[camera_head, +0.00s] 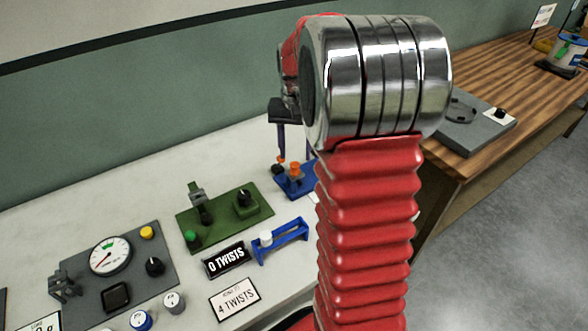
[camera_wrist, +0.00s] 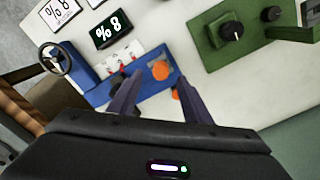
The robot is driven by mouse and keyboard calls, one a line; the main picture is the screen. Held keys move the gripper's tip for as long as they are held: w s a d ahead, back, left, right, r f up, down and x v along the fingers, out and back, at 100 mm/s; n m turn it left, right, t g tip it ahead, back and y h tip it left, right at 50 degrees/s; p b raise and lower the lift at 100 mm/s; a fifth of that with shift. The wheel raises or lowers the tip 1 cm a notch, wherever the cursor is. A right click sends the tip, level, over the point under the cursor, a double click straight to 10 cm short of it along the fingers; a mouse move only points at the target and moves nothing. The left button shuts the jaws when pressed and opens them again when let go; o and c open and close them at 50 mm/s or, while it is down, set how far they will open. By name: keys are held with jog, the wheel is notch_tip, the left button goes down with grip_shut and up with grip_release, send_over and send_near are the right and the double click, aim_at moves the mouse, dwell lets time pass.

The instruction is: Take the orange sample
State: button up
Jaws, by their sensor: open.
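The orange sample (camera_head: 295,169) is a small orange piece standing on a blue stand (camera_head: 303,186) at the back of the white bench. In the wrist view it is a round orange top (camera_wrist: 161,70) on the blue stand (camera_wrist: 103,92). My gripper (camera_wrist: 157,80) is open, with its two dark purple fingers spread either side of the orange sample's line, just short of it in the picture. A second orange patch (camera_wrist: 176,94) shows by the right fingertip; I cannot tell what it is. In the head view my gripper (camera_head: 295,158) is above the stand, partly hidden by my arm.
A green panel (camera_head: 223,218) with knobs, a blue rack (camera_head: 280,241) with a white piece, and a grey gauge panel (camera_head: 119,271) stand on the bench. Signs read "0 TWISTS" (camera_head: 226,260) and "4 TWISTS" (camera_head: 234,299). A wooden table (camera_head: 500,92) is at the right.

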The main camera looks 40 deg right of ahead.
aim_at(295, 164)
jog(key=shift+f, duration=0.1)
jog(key=shift+a+f, duration=0.1)
jog(key=shift+f, duration=2.45)
jog(key=shift+c, duration=0.3)
jog(key=c, duration=1.1)
